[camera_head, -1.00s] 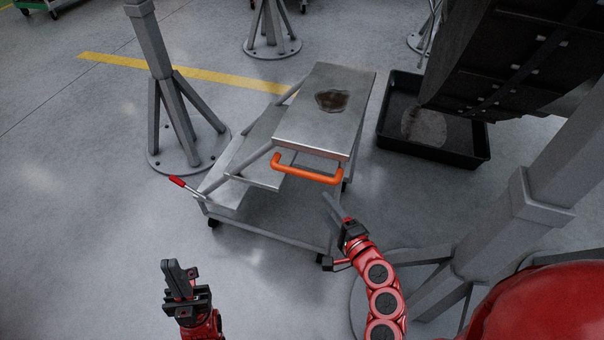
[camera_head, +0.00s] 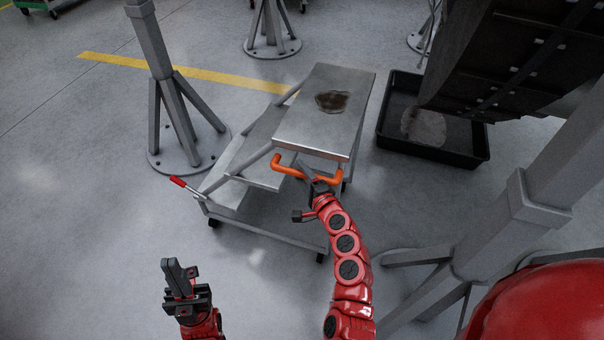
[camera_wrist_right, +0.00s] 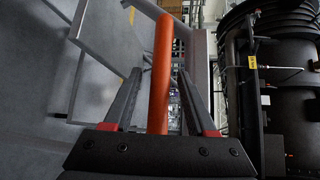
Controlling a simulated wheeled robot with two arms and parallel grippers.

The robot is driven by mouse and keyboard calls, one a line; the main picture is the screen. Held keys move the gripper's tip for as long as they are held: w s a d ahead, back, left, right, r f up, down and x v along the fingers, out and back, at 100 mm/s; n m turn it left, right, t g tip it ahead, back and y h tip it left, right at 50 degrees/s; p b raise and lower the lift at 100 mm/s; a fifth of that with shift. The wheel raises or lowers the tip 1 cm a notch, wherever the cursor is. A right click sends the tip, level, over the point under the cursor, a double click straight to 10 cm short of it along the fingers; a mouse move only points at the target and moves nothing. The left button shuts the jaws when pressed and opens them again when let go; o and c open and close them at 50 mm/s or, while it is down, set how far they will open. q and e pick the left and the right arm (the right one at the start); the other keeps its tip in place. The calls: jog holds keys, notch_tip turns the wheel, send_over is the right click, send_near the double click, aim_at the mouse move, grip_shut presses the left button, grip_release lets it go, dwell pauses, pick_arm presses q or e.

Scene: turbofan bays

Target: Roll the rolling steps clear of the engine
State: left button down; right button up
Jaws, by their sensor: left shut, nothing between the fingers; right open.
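The rolling steps (camera_head: 335,112) are grey metal with a dark stain on the top platform, lower treads to the left, and small casters. An orange handle (camera_head: 287,168) runs across the near edge of the top platform. My right gripper (camera_head: 308,176) is at the handle's middle, open. In the right wrist view the orange handle (camera_wrist_right: 161,75) stands between the two open fingers. A lever with a red grip (camera_head: 178,181) sticks out at the steps' lower left. My left gripper (camera_head: 180,275) is shut and empty, apart from the steps at the lower left.
A black drip tray (camera_head: 436,150) lies close right of the steps, under the dark engine (camera_head: 510,60). A grey stand (camera_head: 172,110) stands at left, another (camera_head: 530,205) at right. Open floor lies at far left and in front of the steps.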

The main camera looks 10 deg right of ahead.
grip_shut()
dwell(1.4)
